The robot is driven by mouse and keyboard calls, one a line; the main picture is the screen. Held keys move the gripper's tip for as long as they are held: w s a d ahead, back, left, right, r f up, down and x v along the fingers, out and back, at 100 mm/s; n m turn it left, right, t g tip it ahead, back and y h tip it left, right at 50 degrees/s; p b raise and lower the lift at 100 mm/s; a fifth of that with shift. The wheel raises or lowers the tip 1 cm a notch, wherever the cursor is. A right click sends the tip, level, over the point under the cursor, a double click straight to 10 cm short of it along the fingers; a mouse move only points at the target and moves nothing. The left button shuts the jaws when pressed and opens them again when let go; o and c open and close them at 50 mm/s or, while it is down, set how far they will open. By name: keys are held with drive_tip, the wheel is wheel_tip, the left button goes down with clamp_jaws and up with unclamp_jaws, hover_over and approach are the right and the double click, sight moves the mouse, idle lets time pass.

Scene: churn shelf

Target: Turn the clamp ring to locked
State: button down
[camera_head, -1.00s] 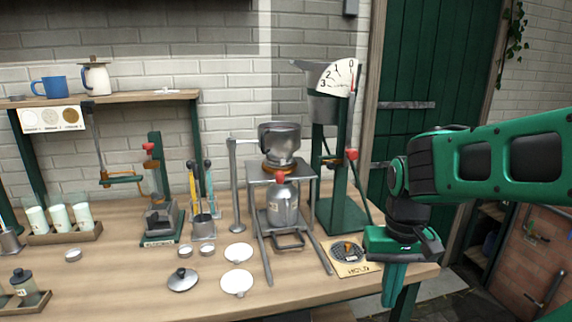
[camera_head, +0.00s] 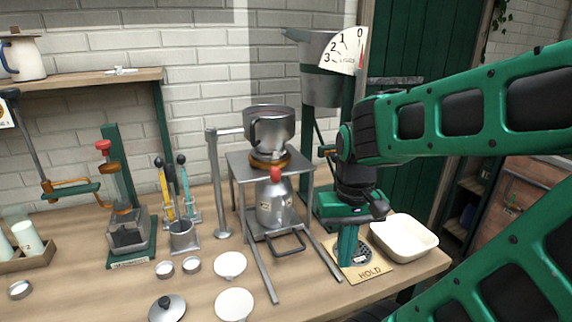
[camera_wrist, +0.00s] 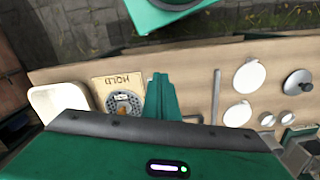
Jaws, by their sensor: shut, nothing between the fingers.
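A brass-coloured ring (camera_head: 268,161), which looks like the clamp ring, sits under the steel pot (camera_head: 270,128) on top of the metal stand (camera_head: 240,164). Its locked or unlocked marking is too small to read. A steel can with a red knob (camera_head: 275,203) stands beneath it inside the frame. My gripper (camera_head: 346,264) is shut and empty, pointing down in front of the HOLD board, to the right of the stand and lower than the ring. In the wrist view my gripper (camera_wrist: 159,80) shows its fingers together beside the HOLD board; the ring is not seen there.
The HOLD board (camera_head: 370,272) bears a dark round piece. A white tray (camera_head: 404,237) lies to its right at the table edge. A grey post (camera_head: 217,185) stands left of the stand, a dial hopper (camera_head: 322,75) behind right. White discs (camera_head: 230,265) lie in front.

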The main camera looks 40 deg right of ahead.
drive_tip(key=n+t+y, duration=0.3)
drive_tip(key=n, duration=1.3)
approach(274, 169)
drive_tip(key=s+d+r, duration=0.1)
drive_tip(key=s+d, duration=0.2)
drive_tip(key=x, duration=0.9)
drive_tip(key=shift+w+f, duration=0.35)
drive_tip(key=shift+w, duration=0.05)
drive_tip(key=shift+d+m, duration=0.15)
drive_tip(key=shift+m, duration=0.15)
